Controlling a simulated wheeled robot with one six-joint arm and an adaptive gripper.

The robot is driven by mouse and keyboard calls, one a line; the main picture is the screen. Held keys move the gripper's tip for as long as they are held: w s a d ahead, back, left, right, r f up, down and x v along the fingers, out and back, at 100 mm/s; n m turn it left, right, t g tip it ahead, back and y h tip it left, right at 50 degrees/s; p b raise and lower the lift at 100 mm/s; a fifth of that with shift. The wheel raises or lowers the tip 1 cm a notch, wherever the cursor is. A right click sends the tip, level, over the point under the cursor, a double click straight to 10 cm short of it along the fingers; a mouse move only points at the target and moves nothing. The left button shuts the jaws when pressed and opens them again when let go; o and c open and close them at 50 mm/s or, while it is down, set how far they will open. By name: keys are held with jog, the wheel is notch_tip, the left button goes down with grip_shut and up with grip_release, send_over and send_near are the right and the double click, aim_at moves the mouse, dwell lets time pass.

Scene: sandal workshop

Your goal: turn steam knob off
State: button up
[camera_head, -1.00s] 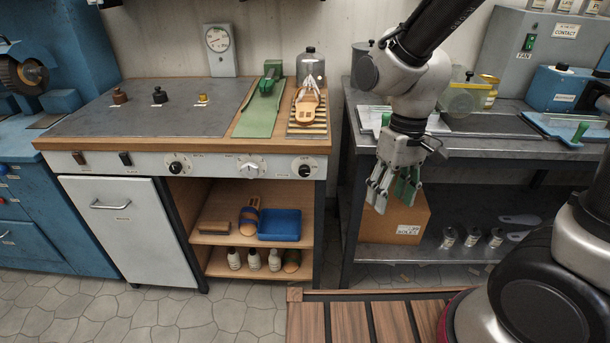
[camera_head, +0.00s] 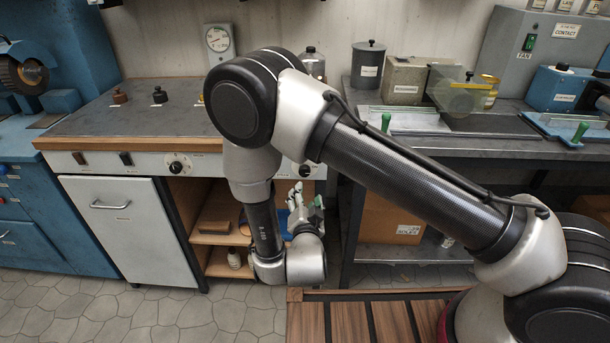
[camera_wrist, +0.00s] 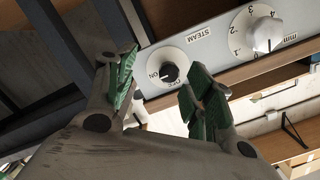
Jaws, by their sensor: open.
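The steam knob is a black knob on a white round plate beside a STEAM label. In the wrist view the steam knob (camera_wrist: 170,72) shows between and beyond my open fingers, with ON printed beside it. I cannot tell which mark it points to. In the head view the steam knob (camera_head: 305,171) is at the right end of the panel, just past my arm. My gripper (camera_head: 304,203) is in front of the bench, lower than the knob in the picture. In the wrist view my gripper (camera_wrist: 162,88) is open and empty, its green-padded fingers apart from the knob.
The wooden counter edge (camera_head: 100,145) runs above the panel. A dark metal table (camera_head: 470,143) stands to the right, with a cardboard box (camera_head: 390,220) below it.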

aim_at(305, 173)
jog(key=shift+m+t, duration=0.5)
jog(key=shift+t, duration=0.1)
jog(key=w+r, duration=0.1)
jog(key=w, duration=0.4)
jog(key=w+r, duration=0.1)
jog(key=w, duration=0.2)
jog(key=shift+a+r, duration=0.1)
jog(key=shift+r, duration=0.25)
jog(key=c, duration=1)
